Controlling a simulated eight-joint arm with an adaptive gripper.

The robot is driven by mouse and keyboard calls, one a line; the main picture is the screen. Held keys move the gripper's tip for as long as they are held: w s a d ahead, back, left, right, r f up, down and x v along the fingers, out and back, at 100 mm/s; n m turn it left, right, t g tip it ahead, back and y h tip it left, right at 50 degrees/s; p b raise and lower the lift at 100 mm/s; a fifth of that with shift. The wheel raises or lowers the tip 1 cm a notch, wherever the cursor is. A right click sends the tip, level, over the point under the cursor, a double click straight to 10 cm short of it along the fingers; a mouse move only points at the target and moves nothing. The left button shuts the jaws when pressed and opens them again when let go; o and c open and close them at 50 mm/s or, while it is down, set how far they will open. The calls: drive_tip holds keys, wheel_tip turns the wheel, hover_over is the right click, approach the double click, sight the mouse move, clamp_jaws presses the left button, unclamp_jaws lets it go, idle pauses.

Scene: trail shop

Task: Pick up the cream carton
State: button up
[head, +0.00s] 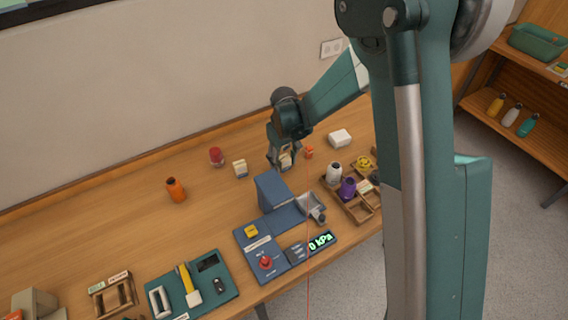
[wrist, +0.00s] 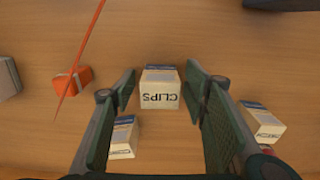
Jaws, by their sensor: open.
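Several small cream cartons with blue tops show in the wrist view. One cream carton (wrist: 160,92), printed CLIPS, sits between my gripper's (wrist: 161,78) two open fingers, with a gap on each side. A third cream carton (wrist: 263,122) stands outside the right finger. In the head view my gripper (head: 281,164) is low over the wooden table, around a cream carton (head: 286,160) it partly hides. Another cream carton (head: 240,168) stands to its left.
An orange box (wrist: 70,80) and a pale box (wrist: 8,76) lie left in the wrist view. In the head view, a blue pressure device (head: 272,192) and a divided wooden tray (head: 358,207) stand nearer, with a red jar (head: 216,156) and orange bottle (head: 176,189) left.

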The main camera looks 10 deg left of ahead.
sight(284, 157)
drive_tip(key=shift+c, duration=0.3)
drive_tip(key=c, duration=0.9)
drive_tip(key=shift+r, duration=0.1)
drive_tip(key=shift+r, duration=4.95)
drive_tip(key=shift+c, duration=0.3)
